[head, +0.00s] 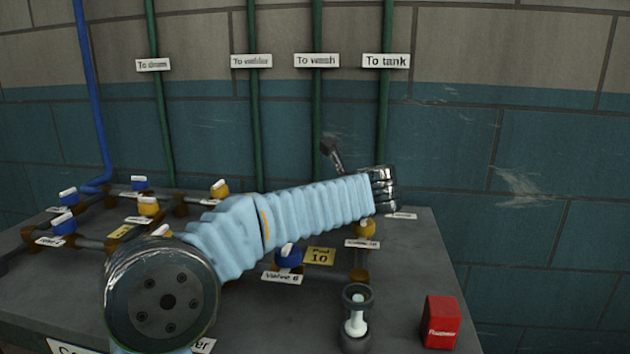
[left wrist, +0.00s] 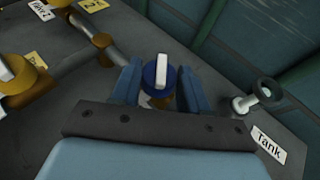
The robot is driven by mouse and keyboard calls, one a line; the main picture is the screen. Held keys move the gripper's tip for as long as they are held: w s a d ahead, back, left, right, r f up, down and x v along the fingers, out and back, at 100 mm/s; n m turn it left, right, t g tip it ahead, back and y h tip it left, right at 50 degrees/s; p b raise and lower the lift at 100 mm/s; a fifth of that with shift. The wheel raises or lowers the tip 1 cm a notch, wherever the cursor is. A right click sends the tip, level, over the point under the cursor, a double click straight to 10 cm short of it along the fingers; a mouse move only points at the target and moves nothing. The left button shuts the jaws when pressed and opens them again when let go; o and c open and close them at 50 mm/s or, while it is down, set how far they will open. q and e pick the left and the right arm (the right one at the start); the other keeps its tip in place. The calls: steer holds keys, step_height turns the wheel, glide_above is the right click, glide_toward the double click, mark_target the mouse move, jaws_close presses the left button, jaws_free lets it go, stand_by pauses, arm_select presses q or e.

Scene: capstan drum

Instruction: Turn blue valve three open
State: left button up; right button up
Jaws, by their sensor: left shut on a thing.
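In the left wrist view a blue valve (left wrist: 149,74) with a white bar on its cap sits between the two fingers of my left gripper (left wrist: 161,72), which is shut on it. The white bar points nearly straight up in that picture. No number can be read on this valve. In the head view my left arm's pale blue sleeve crosses the bench; the held valve and the fingers cannot be made out there. Other blue valves stand at the back left (head: 140,183), at the far left (head: 63,226) and by the Valve 6 label (head: 289,258). My right gripper is not in view.
Yellow valves (head: 148,207) stand among brown pipe joints on the grey bench (head: 420,270). A dark fitting with a white stem (head: 356,320) and a red box (head: 440,322) are at the front right. A Tank label (left wrist: 269,144) lies right of my gripper. Green pipes rise behind.

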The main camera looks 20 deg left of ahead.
arm_select(q)
steer(key=n+g, duration=0.1)
steer(key=n+g+y, duration=0.1)
steer(key=n+g, duration=0.1)
steer(key=shift+w+d+g+y+p, duration=0.25)
steer(key=shift+g+y+p, duration=0.05)
steer(key=shift+y+p, duration=0.1)
steer(key=shift+w+n+g+y, duration=0.1)
steer(key=shift+n+g+y, duration=0.3)
steer(key=shift+n+g, duration=1.2)
steer(key=o, duration=1)
